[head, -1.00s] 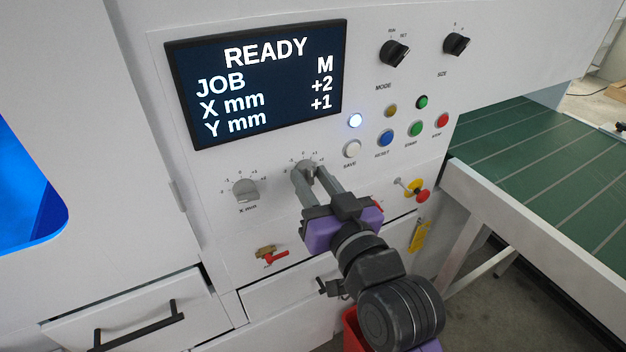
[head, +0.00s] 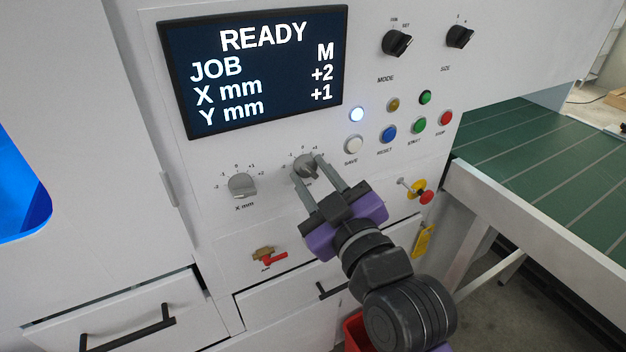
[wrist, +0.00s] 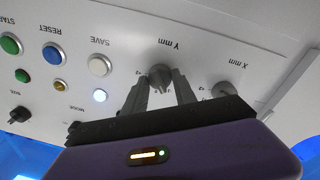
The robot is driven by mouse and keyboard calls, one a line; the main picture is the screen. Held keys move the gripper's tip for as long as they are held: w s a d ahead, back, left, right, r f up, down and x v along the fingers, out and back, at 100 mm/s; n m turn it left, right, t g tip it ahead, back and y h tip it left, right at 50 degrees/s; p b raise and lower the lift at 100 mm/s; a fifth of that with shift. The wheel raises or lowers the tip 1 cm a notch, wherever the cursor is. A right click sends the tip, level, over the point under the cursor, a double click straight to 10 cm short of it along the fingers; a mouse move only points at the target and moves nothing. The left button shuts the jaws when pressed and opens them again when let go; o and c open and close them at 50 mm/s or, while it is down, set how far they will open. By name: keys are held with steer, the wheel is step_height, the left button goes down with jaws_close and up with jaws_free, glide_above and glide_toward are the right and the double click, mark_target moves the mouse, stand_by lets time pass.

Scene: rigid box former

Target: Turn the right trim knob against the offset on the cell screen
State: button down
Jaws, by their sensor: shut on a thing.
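The right trim knob, marked Y mm (head: 306,169), is a grey knob with a scale around it on the white panel. It also shows upside down in the wrist view (wrist: 160,77). My gripper (head: 309,162) is shut on this knob, with one grey finger on each side. The fingers also flank it in the wrist view (wrist: 161,86). Its exact pointer angle is hard to read. The cell screen (head: 262,70) reads READY, JOB M, X mm +2, Y mm +1.
The left knob, X mm (head: 241,186), is close by on the left. Lit and coloured buttons (head: 389,133) and an emergency stop (head: 421,192) are to the right. A red-handled valve (head: 270,257) sits below. A green conveyor (head: 545,165) stands at the right.

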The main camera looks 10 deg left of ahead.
stand_by(0.3)
steer(key=c, duration=1)
jaws_free()
steer(key=v, duration=0.7)
steer(key=shift+s+d+b, duration=0.2)
steer(key=shift+s+b, duration=0.15)
steer(key=shift+b, duration=0.05)
